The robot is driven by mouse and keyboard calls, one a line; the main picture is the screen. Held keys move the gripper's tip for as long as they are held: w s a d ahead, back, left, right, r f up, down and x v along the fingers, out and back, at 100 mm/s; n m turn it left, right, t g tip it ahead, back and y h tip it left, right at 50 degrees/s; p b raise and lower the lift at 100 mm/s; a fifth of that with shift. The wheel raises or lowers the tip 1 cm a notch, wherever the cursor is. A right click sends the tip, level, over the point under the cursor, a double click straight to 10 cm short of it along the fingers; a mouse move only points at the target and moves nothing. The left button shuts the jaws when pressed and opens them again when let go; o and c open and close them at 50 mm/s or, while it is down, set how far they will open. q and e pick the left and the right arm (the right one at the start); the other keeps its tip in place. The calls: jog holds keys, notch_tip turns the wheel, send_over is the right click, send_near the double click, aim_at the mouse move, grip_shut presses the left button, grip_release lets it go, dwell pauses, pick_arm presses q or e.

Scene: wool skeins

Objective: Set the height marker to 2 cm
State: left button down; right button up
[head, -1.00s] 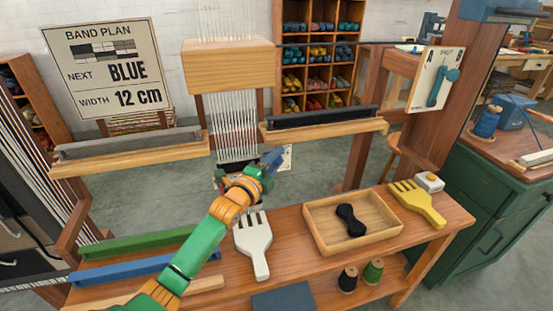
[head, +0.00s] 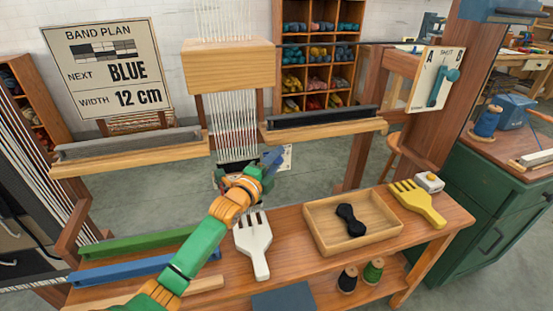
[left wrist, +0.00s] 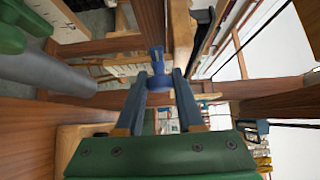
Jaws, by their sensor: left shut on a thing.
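My left gripper (head: 272,160) is in front of the loom's hanging warp threads, at the middle of the head view. In the left wrist view, its two blue fingers (left wrist: 158,90) are shut on a blue knob-like piece (left wrist: 157,68), which I take to be the height marker. A small pale plate (head: 287,155) shows just behind the gripper in the head view, mostly hidden by it. I cannot read any scale or the marker's height. My right gripper is in neither view.
Below the gripper is a wooden bench with a white comb (head: 253,247), a tray (head: 312,234) holding a black skein (head: 349,219), and a yellow comb (head: 419,204). A wooden beam (head: 230,66) is above. A sign (head: 108,68) reads BLUE, 12 cm.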

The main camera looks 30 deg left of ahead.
pick_arm(q)
notch_tip(320, 180, down, 4)
jog(key=b, duration=0.2)
jog(key=shift+b, duration=0.3)
jog(key=c, duration=0.5)
grip_release()
jog(key=shift+c, duration=0.2)
jog(key=s, duration=0.7)
jog(key=shift+d+p, duration=0.35)
jog(key=shift+p, duration=0.05)
